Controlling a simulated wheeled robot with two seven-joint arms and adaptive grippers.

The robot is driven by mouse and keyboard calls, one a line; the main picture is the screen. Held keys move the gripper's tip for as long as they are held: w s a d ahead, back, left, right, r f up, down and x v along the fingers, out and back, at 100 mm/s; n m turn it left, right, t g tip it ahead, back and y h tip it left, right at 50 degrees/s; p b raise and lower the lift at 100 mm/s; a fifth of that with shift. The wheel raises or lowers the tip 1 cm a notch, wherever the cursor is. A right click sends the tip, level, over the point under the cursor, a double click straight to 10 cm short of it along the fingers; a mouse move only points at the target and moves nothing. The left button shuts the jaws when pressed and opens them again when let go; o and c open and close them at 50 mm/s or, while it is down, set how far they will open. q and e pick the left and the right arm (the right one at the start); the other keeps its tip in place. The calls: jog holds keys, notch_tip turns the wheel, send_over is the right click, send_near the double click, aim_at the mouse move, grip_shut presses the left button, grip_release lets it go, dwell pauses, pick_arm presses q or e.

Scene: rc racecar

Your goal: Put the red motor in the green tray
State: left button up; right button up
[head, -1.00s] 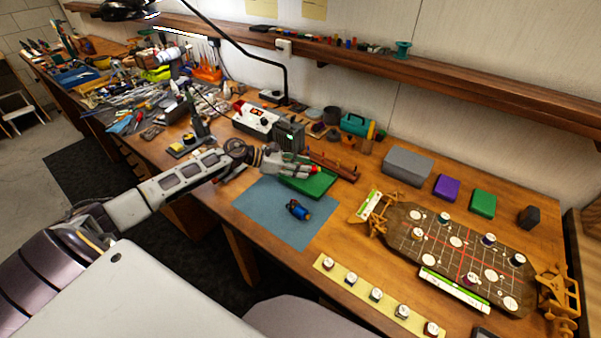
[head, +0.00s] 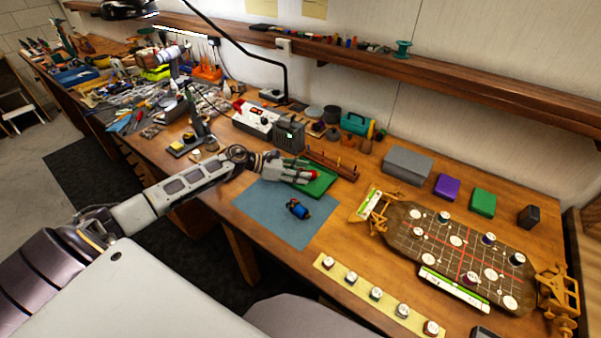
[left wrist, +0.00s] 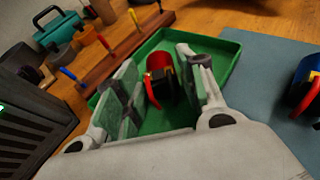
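The red motor (left wrist: 159,70), with a black and yellow end, is in the green tray (left wrist: 225,52) in the left wrist view, apparently on its floor. My left gripper (left wrist: 163,75) is open, with one finger on each side of the motor and narrow gaps showing. In the head view, my left gripper (head: 308,174) is low over the green tray (head: 323,184), and only a bit of red shows at its fingertips. My right gripper is not in view.
A blue motor (head: 298,209) lies on the blue mat (head: 262,222) in front of the tray. A wooden rack (head: 330,165) with screwdrivers stands behind the tray. A dark grey box (head: 289,134) is close at the back left. A board (head: 440,239) is to the right.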

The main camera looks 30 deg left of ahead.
pick_arm(q)
jog(key=shift+r, duration=0.15)
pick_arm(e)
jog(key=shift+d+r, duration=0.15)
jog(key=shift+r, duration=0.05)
pick_arm(q)
jog(key=shift+s+a+r, duration=0.1)
jog(key=shift+s+a, duration=0.2)
jog(key=shift+a, duration=0.2)
jog(key=shift+b+v, duration=0.35)
jog(key=shift+v, duration=4.8)
jog(key=shift+s+a+r, duration=0.15)
jog(key=shift+r, duration=0.05)
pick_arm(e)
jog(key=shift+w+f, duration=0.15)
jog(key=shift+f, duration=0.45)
